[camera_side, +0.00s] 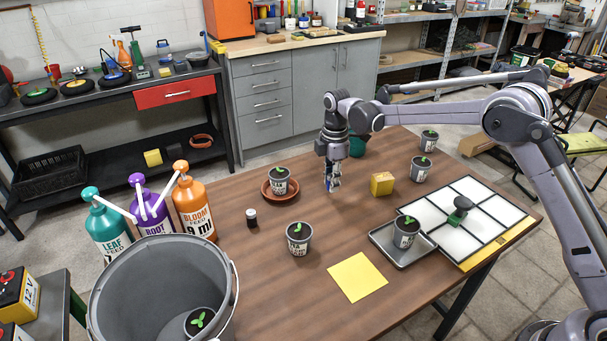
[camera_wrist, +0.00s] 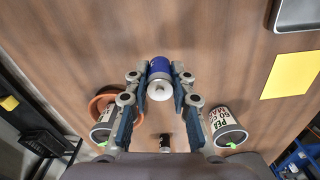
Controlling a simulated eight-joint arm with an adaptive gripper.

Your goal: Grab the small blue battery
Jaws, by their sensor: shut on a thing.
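The small blue battery (camera_wrist: 159,68) is between the fingers of my gripper (camera_wrist: 160,85) in the wrist view, its pale end facing the camera. The fingers touch it on both sides and are shut on it. In the side view my gripper (camera_side: 333,182) points straight down over the middle of the wooden table; the battery is mostly hidden by the fingers there. I cannot tell whether the battery touches the table or is just above it.
A potted seedling on a terracotta saucer (camera_side: 268,194) stands left of my gripper, a yellow box (camera_side: 382,184) right. A small black cylinder (camera_side: 251,217), another pot (camera_side: 299,238) and a yellow sheet (camera_side: 357,277) lie nearer. A grey tray (camera_side: 425,245) holds a pot.

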